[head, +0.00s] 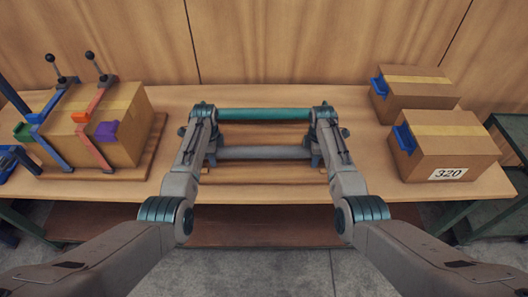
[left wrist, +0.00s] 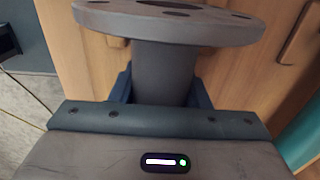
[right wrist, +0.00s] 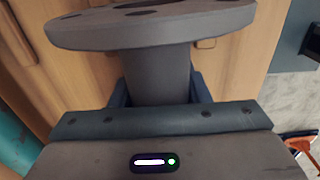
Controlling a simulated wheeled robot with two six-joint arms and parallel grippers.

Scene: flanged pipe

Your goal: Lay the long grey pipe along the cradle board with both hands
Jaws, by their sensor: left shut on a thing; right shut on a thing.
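The long grey pipe (head: 265,152) lies level, left to right, between my two grippers. My left gripper (head: 211,155) is shut on it near its left end, just inboard of a round grey flange (left wrist: 165,22) with bolt holes. My right gripper (head: 316,155) is shut on it near its right end, beside a matching flange (right wrist: 150,24). The wooden cradle board (head: 262,177) is on the table below the pipe. Whether the pipe touches the board or hangs just above it, I cannot tell. My arms hide the pipe's ends in the head view.
A teal pipe (head: 265,115) runs parallel behind the grey one. A carton (head: 128,135) with blue and red clamps stands on a board at left. Two cartons (head: 415,92) (head: 452,150) with blue holders stand at right. Bare tabletop (head: 365,170) shows beside the arms.

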